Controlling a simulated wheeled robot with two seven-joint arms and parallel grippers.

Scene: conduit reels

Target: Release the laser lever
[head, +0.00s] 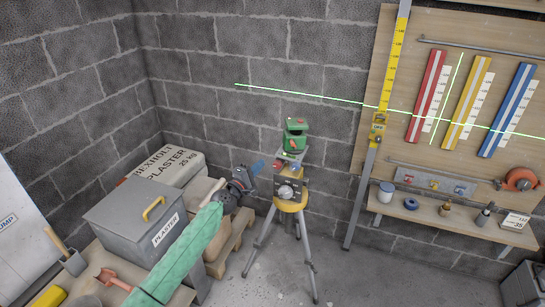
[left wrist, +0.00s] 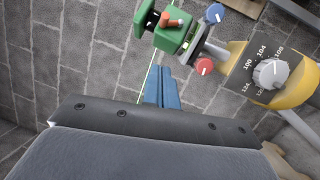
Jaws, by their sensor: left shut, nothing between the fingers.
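The green laser (head: 296,136) stands on top of a tripod (head: 289,206) with a yellow head, and it projects green lines on the wall and board. In the left wrist view the green laser (left wrist: 175,34) carries a small orange-red lever (left wrist: 173,20) on a pale stub. My left gripper (head: 258,165) has blue fingers and is just left of the tripod head, below the laser. Its fingers (left wrist: 162,88) are shut and empty, apart from the lever. My right gripper is in neither view.
Below the laser are a blue knob (left wrist: 215,13), a red knob (left wrist: 204,67) and a numbered dial (left wrist: 269,73). A grey lidded box (head: 133,222) and plaster bags stand at left. A yellow staff (head: 383,90) and tool board stand at right. Floor is clear around the tripod's right side.

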